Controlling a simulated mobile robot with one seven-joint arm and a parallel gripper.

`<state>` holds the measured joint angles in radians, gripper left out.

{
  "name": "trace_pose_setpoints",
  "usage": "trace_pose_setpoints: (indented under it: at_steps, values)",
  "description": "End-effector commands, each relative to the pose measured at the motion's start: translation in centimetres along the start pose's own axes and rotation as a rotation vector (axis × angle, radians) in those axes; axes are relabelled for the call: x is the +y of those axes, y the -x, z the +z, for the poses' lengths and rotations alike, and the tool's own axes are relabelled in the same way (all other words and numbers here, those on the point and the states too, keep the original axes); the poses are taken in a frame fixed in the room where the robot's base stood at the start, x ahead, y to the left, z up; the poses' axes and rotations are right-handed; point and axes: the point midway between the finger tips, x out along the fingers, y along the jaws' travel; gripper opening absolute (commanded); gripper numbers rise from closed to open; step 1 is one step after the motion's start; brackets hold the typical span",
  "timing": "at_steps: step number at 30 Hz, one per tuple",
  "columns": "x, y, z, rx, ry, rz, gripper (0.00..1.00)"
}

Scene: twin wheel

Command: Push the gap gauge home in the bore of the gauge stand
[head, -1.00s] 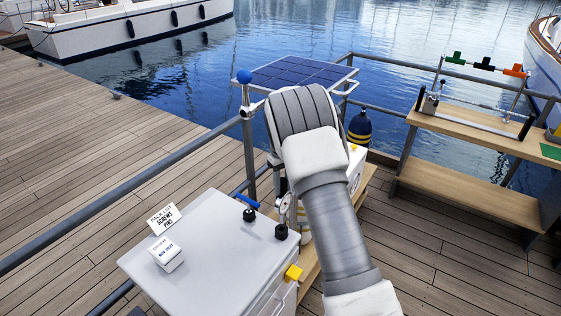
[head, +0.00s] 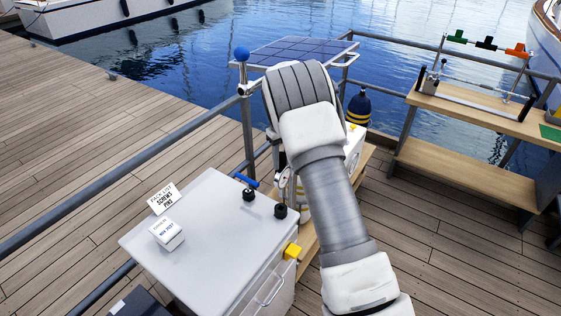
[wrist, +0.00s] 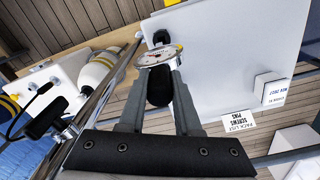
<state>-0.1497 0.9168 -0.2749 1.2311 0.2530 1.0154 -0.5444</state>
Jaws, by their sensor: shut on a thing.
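My gripper (wrist: 158,74) is shut on the gap gauge (wrist: 156,55), seen in the wrist view. The gauge has a round white dial, and its black grip (wrist: 160,90) lies between the grey fingers. The dial appears at the edge of the white cabinet. A black knob (wrist: 161,37) on the cabinet shows just beyond it. In the head view my forearm and wrist hide most of the gripper and gauge. I cannot make out the gauge stand or its bore for certain, nor whether the gauge touches anything.
The white cabinet (head: 190,215) carries two black knobs (head: 248,195), a label card (head: 163,198) and a small white box (head: 167,235). A railing (head: 130,170) runs behind it. A wooden bench (head: 470,112) stands at right. Open decking lies between.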

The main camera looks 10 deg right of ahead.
Motion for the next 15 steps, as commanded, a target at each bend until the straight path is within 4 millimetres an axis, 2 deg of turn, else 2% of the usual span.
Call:
trace_pose_setpoints:
  at_steps: [7,15]
  values:
    - [-0.2,-3.1,0.2,-0.006,0.0,-0.004,0.0]
    - [-0.3,-4.4,0.2,-0.007,0.001,-0.005,0.0]
